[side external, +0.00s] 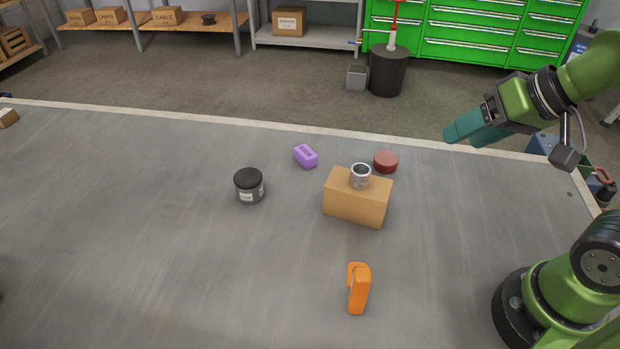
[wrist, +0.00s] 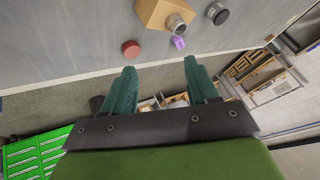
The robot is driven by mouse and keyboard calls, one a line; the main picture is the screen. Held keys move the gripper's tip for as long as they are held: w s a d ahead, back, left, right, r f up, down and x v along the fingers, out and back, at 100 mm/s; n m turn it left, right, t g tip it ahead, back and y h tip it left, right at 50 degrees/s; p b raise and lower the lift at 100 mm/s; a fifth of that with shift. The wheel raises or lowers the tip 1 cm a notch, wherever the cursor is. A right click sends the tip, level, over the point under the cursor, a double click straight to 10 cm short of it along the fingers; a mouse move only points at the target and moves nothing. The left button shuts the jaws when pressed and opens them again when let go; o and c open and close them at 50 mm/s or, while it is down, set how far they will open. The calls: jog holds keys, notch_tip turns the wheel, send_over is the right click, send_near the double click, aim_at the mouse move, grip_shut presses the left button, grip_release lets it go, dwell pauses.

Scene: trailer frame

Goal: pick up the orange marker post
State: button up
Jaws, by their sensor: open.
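The orange marker post (side external: 358,288) stands on the grey table near the front, right of centre in the side view. It is an upright orange block with a small lug at its upper left. My gripper (side external: 462,138) is raised at the back right, far from the post, with teal fingers angled down to the left. In the wrist view my gripper (wrist: 161,75) is open, with nothing between its fingers. The orange post does not show in the wrist view.
A red puck (side external: 386,161), purple block (side external: 306,156) and black-lidded jar (side external: 249,187) lie farther back. The table (side external: 180,270) left of the post is clear.

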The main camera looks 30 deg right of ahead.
jog(key=s+a+f+n+g+y, duration=0.25)
jog(key=a+n, duration=0.35)
jog(key=a, duration=0.4)
jog(key=n+g+h, duration=0.1)
jog(key=n+g, duration=0.1)
jog(key=n, duration=0.6)
send_near(365, 273)
jog(key=x, duration=0.7)
jog(key=shift+s+d+f, duration=0.1)
jog(key=shift+s+f, duration=0.1)
jog(key=shift+s, duration=0.15)
jog(key=shift+w+x, duration=0.2)
jog(key=shift+x, duration=1.15)
jog(key=shift+w+x, duration=0.15)
jog(key=shift+x, duration=1.2)
jog(key=shift+r, duration=0.1)
grip_shut()
